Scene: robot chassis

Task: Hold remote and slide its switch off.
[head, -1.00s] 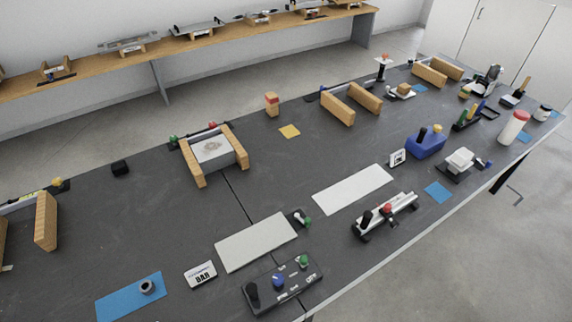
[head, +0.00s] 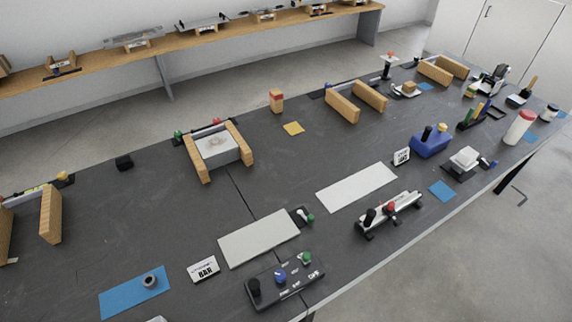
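A black control box (head: 287,285) lies near the front edge of the dark table, low in the middle of the head view. It has a black knob, a blue knob and a green knob on top, with small white lettering beside them. It is the nearest match to the remote, but I cannot tell for sure that it is the remote. I cannot make out a slide switch or its position. Neither of my grippers can be made out. A small pale edge shows at the bottom left of the picture, too little to identify.
A pale grey plate (head: 259,239) lies behind the box, with a BAR sign (head: 204,269) at its left. A blue mat (head: 121,297) with a grey ring (head: 149,281) is further left. A silver rail device (head: 389,216) stands to the right. The table's left middle is fairly clear.

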